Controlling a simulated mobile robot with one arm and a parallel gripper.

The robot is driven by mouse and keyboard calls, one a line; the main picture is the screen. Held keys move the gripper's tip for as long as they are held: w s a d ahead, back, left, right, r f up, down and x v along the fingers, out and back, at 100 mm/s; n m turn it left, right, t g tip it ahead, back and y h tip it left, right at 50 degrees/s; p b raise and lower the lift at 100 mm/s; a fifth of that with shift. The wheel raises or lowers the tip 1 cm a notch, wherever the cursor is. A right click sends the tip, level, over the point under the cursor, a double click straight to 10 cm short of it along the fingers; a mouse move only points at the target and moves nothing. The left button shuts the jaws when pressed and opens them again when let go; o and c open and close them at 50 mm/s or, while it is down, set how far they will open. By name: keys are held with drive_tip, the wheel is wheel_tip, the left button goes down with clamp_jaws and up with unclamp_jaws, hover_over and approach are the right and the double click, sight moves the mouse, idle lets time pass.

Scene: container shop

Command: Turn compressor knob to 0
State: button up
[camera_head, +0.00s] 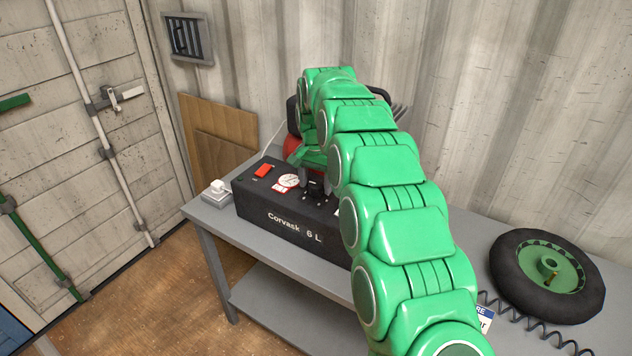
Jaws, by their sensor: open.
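The compressor (262,204) is a black box marked "Corvask 6 L" on a grey table, with a red part behind it mostly hidden by my arm. Its top panel has a red switch (263,170), a round white gauge (289,181) and a black knob (316,186). My green arm crosses the picture from the lower right and bends down over the panel. My gripper (318,178) is open, with its dark fingers at the knob; whether they touch it cannot be made out. The knob's pointer and scale are too small and covered to read.
The grey table (262,257) has a lower shelf. A wheel with a green hub (540,275) lies at its right end, near a black coiled hose (530,328). A white plug and socket (217,192) sit at the left corner. A corrugated wall stands behind.

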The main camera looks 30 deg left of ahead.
drive_tip(key=shift+c, duration=0.4)
drive_tip(key=c, duration=1)
drive_tip(key=shift+d+n, duration=0.1)
drive_tip(key=shift+n, duration=0.2)
drive_tip(key=n, duration=0.4)
drive_tip(key=shift+n, duration=1.5)
drive_tip(key=o, duration=1.1)
